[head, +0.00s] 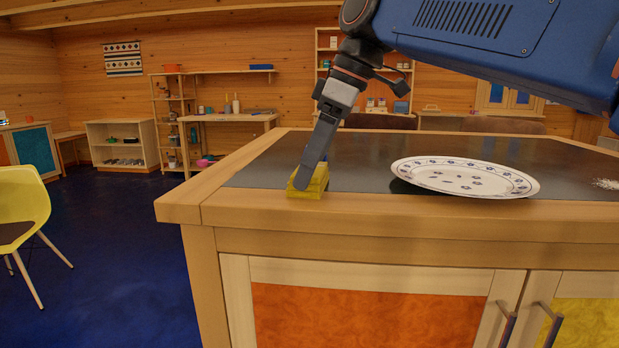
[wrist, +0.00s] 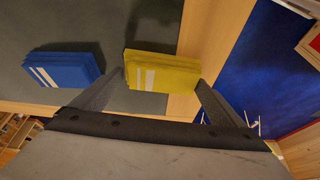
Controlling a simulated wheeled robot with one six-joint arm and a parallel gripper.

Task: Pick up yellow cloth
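The yellow cloth (head: 309,187) is a folded block at the near left corner of the counter. It also shows in the wrist view (wrist: 165,66), with a white label on its side. My gripper (head: 308,180) points down at it from above, and one finger hides part of it in the head view. In the wrist view my fingers (wrist: 160,84) are apart, one at each side of the cloth. I cannot tell whether they press on it. The cloth appears to rest on the counter, undeformed.
A blue folded cloth (wrist: 62,70) lies beside the yellow one. A white patterned plate (head: 465,178) stands to the right on the dark counter top (head: 365,180). The counter's wooden edge (head: 430,208) runs close by. A yellow chair (head: 22,205) stands on the floor at left.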

